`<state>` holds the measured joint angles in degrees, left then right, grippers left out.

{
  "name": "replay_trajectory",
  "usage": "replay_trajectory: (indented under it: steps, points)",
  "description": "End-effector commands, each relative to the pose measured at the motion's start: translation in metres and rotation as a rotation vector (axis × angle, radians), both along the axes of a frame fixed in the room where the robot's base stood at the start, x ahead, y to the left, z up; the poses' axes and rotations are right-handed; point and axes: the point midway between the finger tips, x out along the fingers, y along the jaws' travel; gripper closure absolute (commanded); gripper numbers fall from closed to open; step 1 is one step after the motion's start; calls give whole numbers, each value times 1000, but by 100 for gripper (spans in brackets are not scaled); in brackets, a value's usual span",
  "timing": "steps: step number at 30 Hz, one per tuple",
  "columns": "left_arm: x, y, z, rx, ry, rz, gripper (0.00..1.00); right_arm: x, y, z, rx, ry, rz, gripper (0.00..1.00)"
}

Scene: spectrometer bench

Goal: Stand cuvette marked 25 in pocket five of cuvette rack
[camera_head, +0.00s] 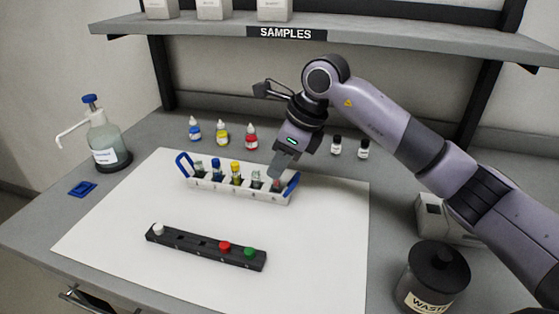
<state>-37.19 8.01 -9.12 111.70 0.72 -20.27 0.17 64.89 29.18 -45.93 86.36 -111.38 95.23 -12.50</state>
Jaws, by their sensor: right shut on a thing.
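A white cuvette rack (228,188) with blue end handles stands on the white mat and holds several cuvettes in a row. Blue-capped (216,168) and yellow-capped (235,172) cuvettes show near its middle. My right gripper (277,177) points down at the rack's right end, shut on a cuvette at the last pocket. The fingers hide most of that cuvette; only a small dark reddish part shows below them. I cannot read the mark 25 on any cuvette, nor tell how deep the held one sits. My left gripper is not in view.
A black rack (193,246) with white, red and green caps lies nearer on the mat (110,225). Dropper bottles (222,134) stand behind the white rack. A pump bottle (108,143) is at left, a waste jar (436,278) at front right. A shelf (400,47) spans above.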

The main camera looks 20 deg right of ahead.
Motion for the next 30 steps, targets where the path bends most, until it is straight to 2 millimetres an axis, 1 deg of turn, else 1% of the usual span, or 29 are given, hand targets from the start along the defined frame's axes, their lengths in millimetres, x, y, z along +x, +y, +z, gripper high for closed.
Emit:
replay_trajectory:
  steps: [21,30]
  points:
    - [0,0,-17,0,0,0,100,0,0,-22,0,0,0,100]
    - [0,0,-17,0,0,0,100,0,0,-23,0,0,0,100]
